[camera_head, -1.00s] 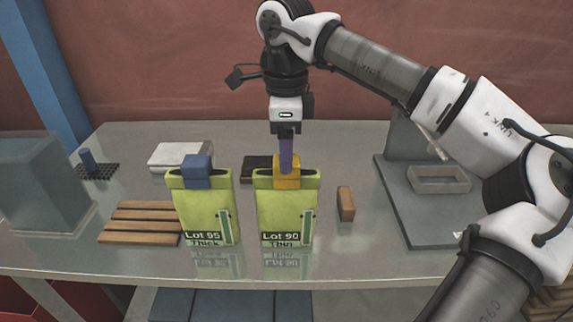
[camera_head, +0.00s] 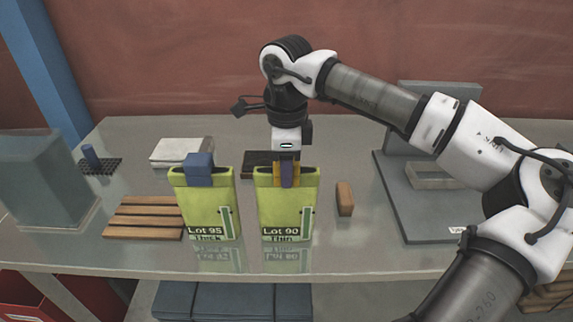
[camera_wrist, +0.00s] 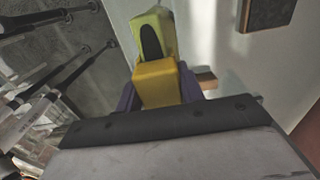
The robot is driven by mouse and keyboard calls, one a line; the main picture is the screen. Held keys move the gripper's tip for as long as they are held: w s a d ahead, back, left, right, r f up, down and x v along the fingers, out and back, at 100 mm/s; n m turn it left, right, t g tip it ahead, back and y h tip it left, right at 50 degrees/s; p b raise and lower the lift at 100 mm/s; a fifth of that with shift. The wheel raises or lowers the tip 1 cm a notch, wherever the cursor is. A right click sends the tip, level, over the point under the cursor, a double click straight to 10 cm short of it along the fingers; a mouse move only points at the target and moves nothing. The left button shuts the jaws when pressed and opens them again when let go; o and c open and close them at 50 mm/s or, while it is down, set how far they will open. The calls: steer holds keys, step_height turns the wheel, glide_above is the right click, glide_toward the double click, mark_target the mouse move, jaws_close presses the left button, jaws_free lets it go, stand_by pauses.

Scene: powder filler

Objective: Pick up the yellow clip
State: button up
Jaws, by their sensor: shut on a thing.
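The yellow clip (camera_head: 277,174) sits over the top edge of the right green bag, labelled "Lot 90 Thin" (camera_head: 287,205). My gripper (camera_head: 287,172) points straight down and is shut on the clip, with a purple finger in front of it in the head view. In the wrist view the yellow clip (camera_wrist: 157,84) lies between the purple fingers (camera_wrist: 158,97), and the green bag's dark opening shows beyond it. The clip still touches the bag; I cannot tell whether it is lifted at all.
A second green bag, "Lot 95 Thick" (camera_head: 208,212), with a blue clip (camera_head: 199,170) stands close on the left. A wooden slatted rack (camera_head: 143,218) and a grey stand (camera_head: 412,210) flank the bags.

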steer(key=shift+c, duration=0.4)
steer(key=shift+r, duration=0.1)
steer(key=shift+w+r, duration=0.1)
steer(key=shift+r, duration=0.45)
step_height(320, 180, up, 19)
